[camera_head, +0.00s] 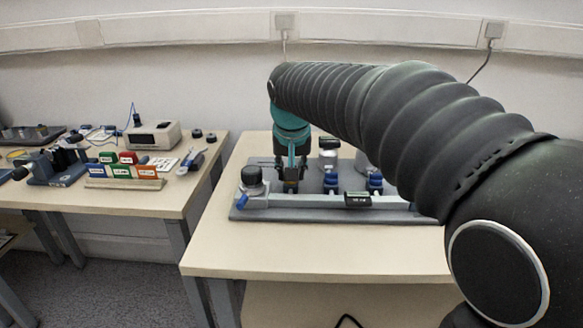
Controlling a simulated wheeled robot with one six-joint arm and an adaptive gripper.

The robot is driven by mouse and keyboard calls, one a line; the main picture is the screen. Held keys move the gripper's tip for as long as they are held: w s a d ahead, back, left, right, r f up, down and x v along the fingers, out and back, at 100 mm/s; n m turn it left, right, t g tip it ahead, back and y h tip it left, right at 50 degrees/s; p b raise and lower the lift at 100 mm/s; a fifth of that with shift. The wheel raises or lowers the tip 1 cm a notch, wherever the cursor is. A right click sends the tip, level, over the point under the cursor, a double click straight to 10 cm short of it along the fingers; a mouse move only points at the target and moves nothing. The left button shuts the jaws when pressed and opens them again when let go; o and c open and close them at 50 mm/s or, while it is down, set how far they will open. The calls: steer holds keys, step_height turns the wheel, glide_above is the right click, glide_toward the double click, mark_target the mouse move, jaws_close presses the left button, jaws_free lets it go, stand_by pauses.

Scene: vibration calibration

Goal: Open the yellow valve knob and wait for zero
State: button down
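The grey base plate (300,216) with the valve apparatus lies on the right-hand table. I cannot make out a yellow knob; my gripper or arm may hide it. My gripper (291,185) points down over the left-middle part of the plate, below its teal wrist. Its fingers are dark and small here, and I cannot tell whether they are apart or hold something. A black-capped round knob (252,176) stands left of my gripper. A small dark display (358,200) sits on the front bar; its reading is not legible.
Blue fittings (330,184) stand right of my gripper, with a silver cylinder (328,150) behind. My arm covers the plate's right side. The table's front (310,255) is bare. The left table holds coloured labelled blocks (125,168) and a beige instrument (153,135).

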steer(key=shift+f+m, duration=0.1)
steer(key=shift+m, duration=0.5)
steer(key=c, duration=0.8)
jaws_free()
steer(key=shift+c, duration=0.2)
steer(key=v, duration=1.2)
steer(key=shift+a, duration=0.25)
